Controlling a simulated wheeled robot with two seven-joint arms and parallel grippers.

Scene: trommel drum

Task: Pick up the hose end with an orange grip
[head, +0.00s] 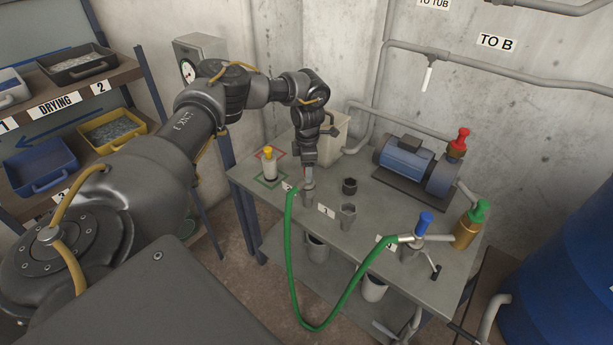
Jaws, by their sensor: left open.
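A green hose (291,250) hangs in a loop off the front of the grey table (400,212). One end joins a metal fitting near a blue cap (424,222). The other end rises to a small grey holder (308,195) at the table's front left. My right gripper is not in view.
A yellow-topped bottle (269,164) stands left of the gripper. A dark cup (349,186) and a grey holder (347,214) stand to its right. A beige box (330,132) is behind the gripper.

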